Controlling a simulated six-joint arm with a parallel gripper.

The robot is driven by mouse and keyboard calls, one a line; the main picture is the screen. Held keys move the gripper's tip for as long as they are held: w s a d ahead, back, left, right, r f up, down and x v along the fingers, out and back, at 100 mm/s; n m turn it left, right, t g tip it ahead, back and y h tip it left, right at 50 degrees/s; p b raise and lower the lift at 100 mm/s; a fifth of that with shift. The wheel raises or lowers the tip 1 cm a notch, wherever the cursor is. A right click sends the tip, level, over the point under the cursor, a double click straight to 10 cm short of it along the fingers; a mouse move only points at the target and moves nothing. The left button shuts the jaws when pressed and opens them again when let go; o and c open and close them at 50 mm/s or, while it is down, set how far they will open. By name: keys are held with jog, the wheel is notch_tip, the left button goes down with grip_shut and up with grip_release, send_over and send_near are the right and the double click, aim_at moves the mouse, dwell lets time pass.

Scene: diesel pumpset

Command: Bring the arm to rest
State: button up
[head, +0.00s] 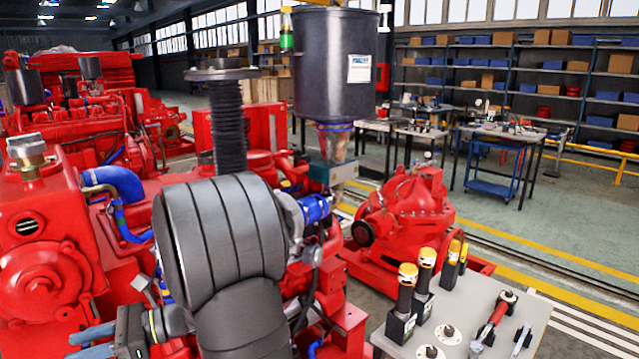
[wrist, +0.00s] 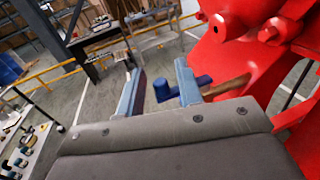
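My gripper (head: 88,343) is at the lower left of the head view, in front of the red engine housing (head: 45,265). Its two light blue fingers point left and stand apart. In the wrist view, my gripper (wrist: 158,85) also shows its fingers apart. A dark blue part (wrist: 163,90) appears between them, with a brown rod (wrist: 226,88) to its right. I cannot tell how far beyond the fingers it lies, but nothing is visibly clamped.
A red pump (head: 405,215) stands right of my arm. A grey table (head: 465,300) with yellow-topped tools and a red-handled tool is at the lower right. A dark silencer (head: 333,65) rises behind my arm. Workbenches (head: 505,133) and shelves stand behind open floor.

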jog(key=v, duration=1.8)
jog(key=x, duration=1.8)
jog(key=shift+s+a, duration=0.2)
jog(key=shift+a, duration=0.05)
jog(key=w+d+n+g+h, duration=0.3)
jog(key=w+d, duration=1)
jog(key=s+a+r+n+t+h, duration=0.4)
jog(key=s+a+r+n+h, duration=0.1)
jog(key=n, duration=0.5)
jog(key=s+h, duration=0.1)
jog(key=h, duration=0.1)
jog(key=shift+t+h, duration=0.3)
